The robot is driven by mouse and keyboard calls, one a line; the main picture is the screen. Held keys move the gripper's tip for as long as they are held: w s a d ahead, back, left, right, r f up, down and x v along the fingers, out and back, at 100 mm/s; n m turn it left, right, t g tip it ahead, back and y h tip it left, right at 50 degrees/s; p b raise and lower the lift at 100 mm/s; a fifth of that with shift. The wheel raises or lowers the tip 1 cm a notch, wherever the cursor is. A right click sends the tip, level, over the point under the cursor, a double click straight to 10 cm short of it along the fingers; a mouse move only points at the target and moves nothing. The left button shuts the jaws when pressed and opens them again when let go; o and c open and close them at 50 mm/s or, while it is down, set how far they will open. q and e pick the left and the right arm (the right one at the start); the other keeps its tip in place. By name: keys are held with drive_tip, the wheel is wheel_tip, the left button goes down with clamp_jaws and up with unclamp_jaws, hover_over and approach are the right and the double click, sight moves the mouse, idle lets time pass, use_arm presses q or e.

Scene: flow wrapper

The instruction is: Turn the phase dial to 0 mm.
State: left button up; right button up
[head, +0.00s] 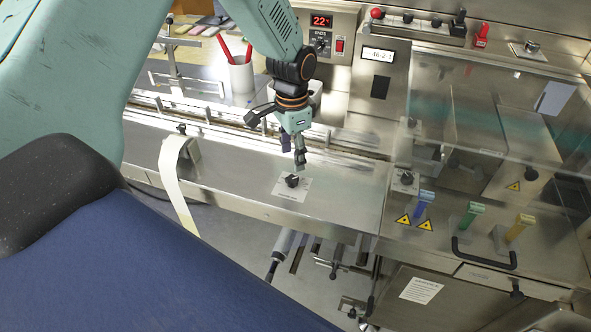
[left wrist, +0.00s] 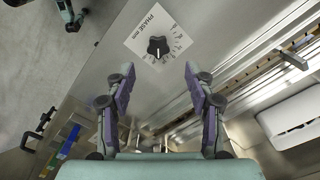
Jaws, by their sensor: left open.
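The phase dial is a black knob (head: 292,181) on a white scale plate (head: 306,187), set in the steel front deck. In the left wrist view the knob (left wrist: 158,46) shows beyond the fingers, on a plate marked "PHASE mm" (left wrist: 142,30). The scale numbers are too small to read surely. My left gripper (head: 299,166) is just above the dial in the head view, pointing down. In the left wrist view my left gripper (left wrist: 158,82) has its two fingers apart with nothing between them. The right gripper is not seen for certain.
A guide rail (head: 230,127) runs behind the deck. A paper strip (head: 178,185) hangs over the deck's left part. To the right stand a clear guard (head: 480,130) and blue (head: 422,203), green (head: 470,215) and yellow (head: 520,228) handles. The deck around the dial is clear.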

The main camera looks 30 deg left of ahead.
sight(292, 179)
use_arm(q)
drive_tip(key=f, duration=0.6)
drive_tip(key=shift+s+d, duration=0.15)
drive_tip(key=shift+s, duration=0.15)
drive_tip(key=shift+f, duration=0.45)
drive_tip(key=shift+r, duration=0.1)
drive_tip(key=c, duration=0.3)
clamp_jaws()
